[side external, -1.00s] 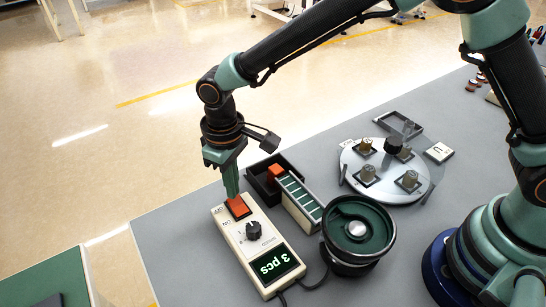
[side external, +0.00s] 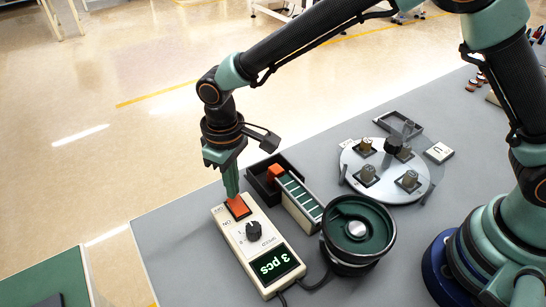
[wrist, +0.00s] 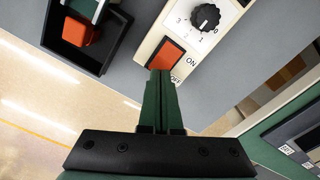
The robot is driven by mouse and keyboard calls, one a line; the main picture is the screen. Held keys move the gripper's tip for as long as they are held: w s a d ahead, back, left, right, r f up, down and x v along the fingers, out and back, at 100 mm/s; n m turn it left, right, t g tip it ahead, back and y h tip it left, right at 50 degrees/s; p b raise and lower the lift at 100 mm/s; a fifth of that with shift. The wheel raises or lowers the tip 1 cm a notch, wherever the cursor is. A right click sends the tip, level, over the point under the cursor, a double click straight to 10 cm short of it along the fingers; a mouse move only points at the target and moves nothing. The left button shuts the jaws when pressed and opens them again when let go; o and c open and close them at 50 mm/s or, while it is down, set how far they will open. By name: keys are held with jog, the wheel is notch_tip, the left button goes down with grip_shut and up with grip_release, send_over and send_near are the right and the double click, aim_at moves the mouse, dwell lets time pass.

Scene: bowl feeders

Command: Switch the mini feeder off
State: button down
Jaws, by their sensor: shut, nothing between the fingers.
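The beige control box (side external: 240,241) lies on the grey table. It has an orange rocker switch (side external: 238,208), a black speed knob (side external: 253,230) and a display (side external: 277,264) reading "3 pcs". My gripper (side external: 232,196) is shut and empty, pointing down with its tips at the switch, touching or just above it. In the wrist view the fingertips (wrist: 161,72) cover the switch's OFF-side end, and the orange switch (wrist: 167,55) shows beyond them toward the ON label. The mini feeder, a round dark green bowl (side external: 378,226), stands right of the box. I cannot tell which way the switch is tipped.
A black bin (side external: 257,181) with an orange block (side external: 274,171) and a green ribbed track (side external: 299,197) lie just right of the switch. Cables leave the box's near end.

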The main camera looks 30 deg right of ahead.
jog(key=shift+f, duration=1.05)
dwell(0.7)
jog(key=shift+r, duration=3.5)
